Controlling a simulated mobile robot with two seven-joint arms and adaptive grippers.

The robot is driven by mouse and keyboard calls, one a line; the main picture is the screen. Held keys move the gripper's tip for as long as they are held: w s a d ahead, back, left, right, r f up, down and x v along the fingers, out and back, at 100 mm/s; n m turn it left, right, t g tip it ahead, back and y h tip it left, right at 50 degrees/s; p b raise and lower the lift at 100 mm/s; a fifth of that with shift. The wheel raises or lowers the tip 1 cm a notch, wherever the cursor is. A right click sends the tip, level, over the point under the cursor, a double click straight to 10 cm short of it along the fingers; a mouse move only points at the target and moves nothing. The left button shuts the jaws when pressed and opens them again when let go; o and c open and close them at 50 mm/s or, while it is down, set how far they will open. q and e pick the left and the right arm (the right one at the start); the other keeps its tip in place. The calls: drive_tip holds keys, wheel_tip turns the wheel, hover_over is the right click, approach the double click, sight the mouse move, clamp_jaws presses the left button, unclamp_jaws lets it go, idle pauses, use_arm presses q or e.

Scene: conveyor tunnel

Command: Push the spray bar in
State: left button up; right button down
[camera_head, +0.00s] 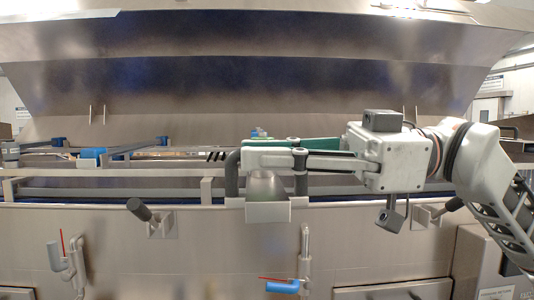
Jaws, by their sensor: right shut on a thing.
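The spray bar (268,211) shows a pale grey box-shaped end at the front rim of the tunnel, with a dark upright handle part (232,178) beside it. My right gripper (252,160) reaches in from the right, its pale fingers level and pointing left across the handle. It is shut on the spray bar's handle; the fingers hide the exact contact. The bar's length behind the gripper is mostly hidden. My left gripper is not in view.
The tunnel's metal hood (250,85) stands open above. Rails and blue-ended pipes (92,154) run along the left. A black knob (139,209), a left valve pipe (58,256) and a blue-handled valve (283,286) stick out from the front panel.

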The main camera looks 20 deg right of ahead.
sight(265, 185)
drive_tip(key=w, duration=0.2)
drive_tip(key=w+d, duration=0.1)
drive_tip(key=w, duration=0.1)
drive_tip(key=shift+w+d+p, duration=0.1)
drive_tip(key=shift+w+p, duration=0.1)
drive_tip(key=shift+p, duration=0.2)
drive_tip(key=c, duration=2.1)
unclamp_jaws()
drive_tip(key=shift+c, duration=0.2)
drive_tip(key=shift+o, duration=0.3)
drive_tip(key=v, duration=1.2)
